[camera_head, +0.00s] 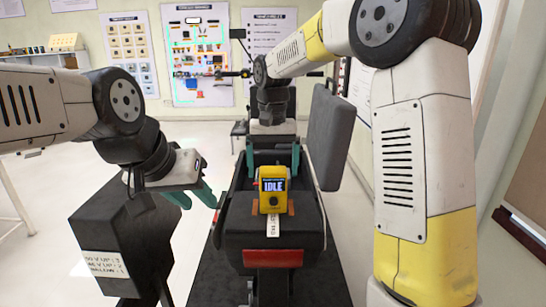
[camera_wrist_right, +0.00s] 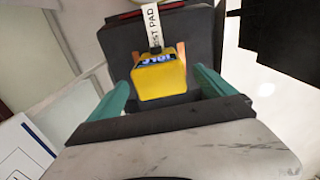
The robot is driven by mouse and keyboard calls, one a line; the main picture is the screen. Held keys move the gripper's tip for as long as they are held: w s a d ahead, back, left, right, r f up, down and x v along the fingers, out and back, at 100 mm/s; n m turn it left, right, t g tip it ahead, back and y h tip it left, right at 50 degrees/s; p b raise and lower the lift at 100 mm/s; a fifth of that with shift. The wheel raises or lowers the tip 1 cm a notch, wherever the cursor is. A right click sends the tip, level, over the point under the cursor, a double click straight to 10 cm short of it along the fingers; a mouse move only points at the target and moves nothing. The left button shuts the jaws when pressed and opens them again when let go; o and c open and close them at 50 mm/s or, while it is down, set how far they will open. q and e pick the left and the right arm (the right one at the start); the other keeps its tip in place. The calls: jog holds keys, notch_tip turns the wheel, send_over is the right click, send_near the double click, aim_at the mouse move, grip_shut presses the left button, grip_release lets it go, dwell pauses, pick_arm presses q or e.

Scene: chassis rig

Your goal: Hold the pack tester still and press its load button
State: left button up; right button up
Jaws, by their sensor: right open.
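The yellow pack tester (camera_head: 264,204) stands upright on the dark chassis; its display reads IDLE. A dark round part (camera_head: 273,201) sits below the display and a small red part shows at its left edge. I cannot tell which is the load button. The tester also shows in the right wrist view (camera_wrist_right: 160,82). My right gripper (camera_head: 273,160) is open behind the tester, its teal fingers spread wider than the tester; no contact is visible. My left gripper (camera_head: 198,200) is left of the chassis, apart from the tester, its teal fingers parted and empty.
Orange pieces (camera_head: 290,209) flank the tester's base. A dark grey panel (camera_head: 331,136) rises at the chassis's right. A black box with a label (camera_head: 103,264) stands at the lower left, below my left arm.

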aim_at(273, 180)
jog(key=shift+f, duration=2.1)
jog(key=shift+c, duration=0.4)
jog(key=c, duration=1.7)
pick_arm(q)
grip_shut()
